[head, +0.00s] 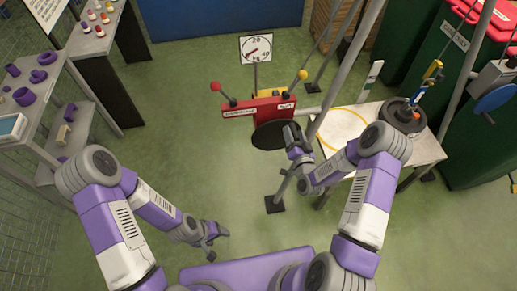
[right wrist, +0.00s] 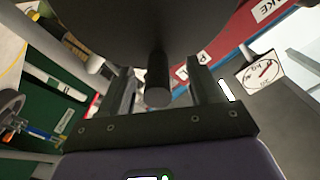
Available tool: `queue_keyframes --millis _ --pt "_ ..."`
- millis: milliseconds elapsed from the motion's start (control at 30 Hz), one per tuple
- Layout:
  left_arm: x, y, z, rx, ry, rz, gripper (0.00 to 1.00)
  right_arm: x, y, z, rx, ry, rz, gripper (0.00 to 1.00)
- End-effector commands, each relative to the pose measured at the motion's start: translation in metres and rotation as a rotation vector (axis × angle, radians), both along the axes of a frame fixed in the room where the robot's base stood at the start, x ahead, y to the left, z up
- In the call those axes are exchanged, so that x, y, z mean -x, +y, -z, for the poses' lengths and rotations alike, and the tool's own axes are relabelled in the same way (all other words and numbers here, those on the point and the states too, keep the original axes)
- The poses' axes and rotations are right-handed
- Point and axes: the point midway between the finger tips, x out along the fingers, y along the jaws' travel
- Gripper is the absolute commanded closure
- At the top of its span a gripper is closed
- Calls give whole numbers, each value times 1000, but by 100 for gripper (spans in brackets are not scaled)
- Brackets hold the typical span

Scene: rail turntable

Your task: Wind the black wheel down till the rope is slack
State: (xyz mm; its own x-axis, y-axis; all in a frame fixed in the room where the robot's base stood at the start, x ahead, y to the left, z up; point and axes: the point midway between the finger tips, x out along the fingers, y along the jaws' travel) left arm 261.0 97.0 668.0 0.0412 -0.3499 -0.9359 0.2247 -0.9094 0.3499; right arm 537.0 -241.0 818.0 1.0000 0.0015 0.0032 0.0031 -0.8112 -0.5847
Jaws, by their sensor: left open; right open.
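The black wheel (head: 270,136) is a dark disc on the front of a red winch box (head: 262,107). It also fills the top of the right wrist view (right wrist: 140,20). Its dark handle peg (right wrist: 158,80) sticks out between the fingers of my right gripper (right wrist: 160,88). The fingers are open, one on each side of the peg, and I see gaps. In the head view my right gripper (head: 291,138) is at the wheel's right edge. My left gripper (head: 213,238) is open and empty, low and away from the wheel. I cannot make out the rope or its tension.
A black weight (head: 402,113) with a blue and yellow hook stands on a pale table (head: 432,150) marked with a yellow ring. A dial (head: 256,48) with a red needle stands behind the winch. Red-knobbed and yellow-knobbed levers flank the box. Shelves (head: 45,75) stand at left.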

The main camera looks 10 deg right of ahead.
Motion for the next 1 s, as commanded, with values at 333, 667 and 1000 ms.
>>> queue_keyframes --millis 333,667,1000 --pt "0 0 1 0 0 0 36 13 -1 2 -1 4 1 36" --pt "0 0 3 0 0 0 36 39 -1 2 0 6 1 36" --pt "0 0 7 0 0 0 36 66 -1 2 0 4 1 36"
